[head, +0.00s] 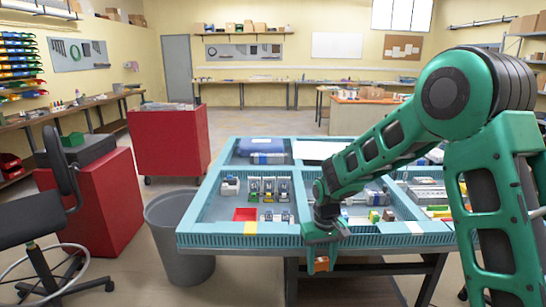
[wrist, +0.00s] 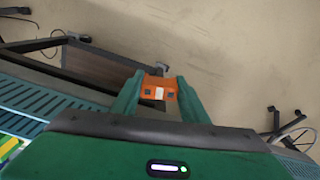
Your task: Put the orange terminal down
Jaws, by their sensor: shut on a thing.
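The orange terminal (wrist: 159,89) is a small orange block with a pale centre and dark square marks. In the wrist view it sits between the two green fingers of my gripper (wrist: 156,92), which is shut on it. In the head view the orange terminal (head: 321,264) shows below my gripper (head: 320,260), just in front of the table's near edge. It is held in the air, outside the table's rim, with floor beneath it in the wrist view.
The blue-rimmed table (head: 215,239) has several compartments. The near left one holds a red tray (head: 245,214) and small devices. The near middle one holds small coloured blocks (head: 381,215). A grey bin (head: 180,235) stands left of the table.

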